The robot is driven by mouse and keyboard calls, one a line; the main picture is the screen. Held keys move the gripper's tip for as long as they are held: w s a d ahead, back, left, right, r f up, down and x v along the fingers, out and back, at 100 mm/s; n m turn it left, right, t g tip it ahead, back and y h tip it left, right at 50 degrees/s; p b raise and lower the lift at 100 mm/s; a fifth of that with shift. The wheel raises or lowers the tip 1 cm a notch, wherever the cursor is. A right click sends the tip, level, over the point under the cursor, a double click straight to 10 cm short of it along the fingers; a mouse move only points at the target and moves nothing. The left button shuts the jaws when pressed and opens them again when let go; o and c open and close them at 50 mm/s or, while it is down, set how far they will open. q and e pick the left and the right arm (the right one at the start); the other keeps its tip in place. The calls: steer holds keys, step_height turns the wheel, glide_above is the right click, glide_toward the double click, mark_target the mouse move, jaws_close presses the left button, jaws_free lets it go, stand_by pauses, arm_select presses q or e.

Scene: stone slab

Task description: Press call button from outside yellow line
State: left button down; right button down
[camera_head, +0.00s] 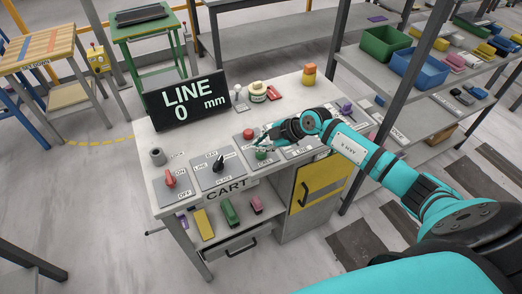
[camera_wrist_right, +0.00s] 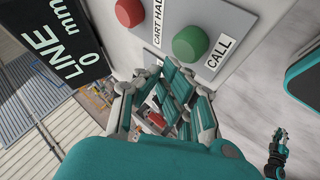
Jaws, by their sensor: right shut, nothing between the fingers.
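The green call button (camera_wrist_right: 190,44) sits beside a CALL label on a grey panel in the right wrist view. In the head view the green button (camera_head: 263,154) shows partly, close to my right gripper (camera_head: 262,140). My right gripper (camera_wrist_right: 165,92) is shut and empty, its fingers pointing toward the panel and appearing just short of the green button; I cannot tell if they touch. A dashed yellow line (camera_head: 112,139) runs on the floor at left. A small teal gripper (camera_wrist_right: 278,146), apparently my left, shows at the lower right of the wrist view.
A red button (camera_head: 248,133) sits beside the green one, labelled CART HALT in part. A black display (camera_head: 186,101) reads LINE 0 mm. A red switch (camera_head: 170,179) and black knob (camera_head: 218,162) are on the console (camera_head: 150,140). Shelves with bins (camera_head: 418,70) stand at right.

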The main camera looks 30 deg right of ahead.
steer(key=shift+f, duration=0.15)
stand_by(0.4)
steer(key=shift+f, duration=0.25)
